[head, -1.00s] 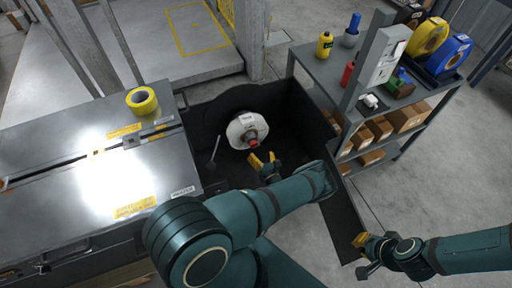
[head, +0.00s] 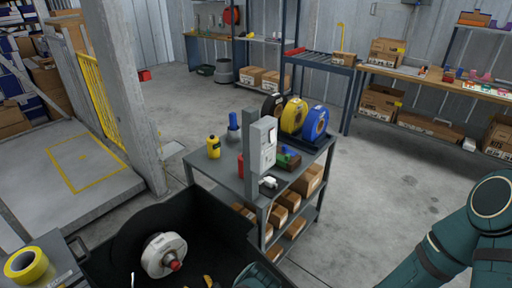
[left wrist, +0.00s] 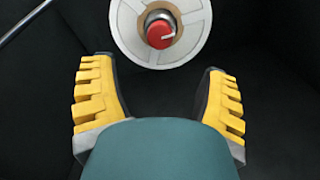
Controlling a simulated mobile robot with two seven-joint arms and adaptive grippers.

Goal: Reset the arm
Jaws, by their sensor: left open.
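My left gripper (left wrist: 160,105) is open and empty in the left wrist view, its yellow ribbed fingers spread wide. The same white part (head: 158,250) lies in the black bin (head: 205,205) in the head view. Only a yellow fingertip of my left gripper (head: 208,281) shows at the bottom edge there. My right arm enters at the lower right of the head view; its gripper is out of frame.
A grey shelf cart (head: 215,168) with bottles, tape reels (head: 314,124) and boxes stands right of the bin. A yellow tape roll (head: 27,265) lies at lower left. A concrete pillar stands behind the bin. Open floor (head: 370,190) lies right of the cart.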

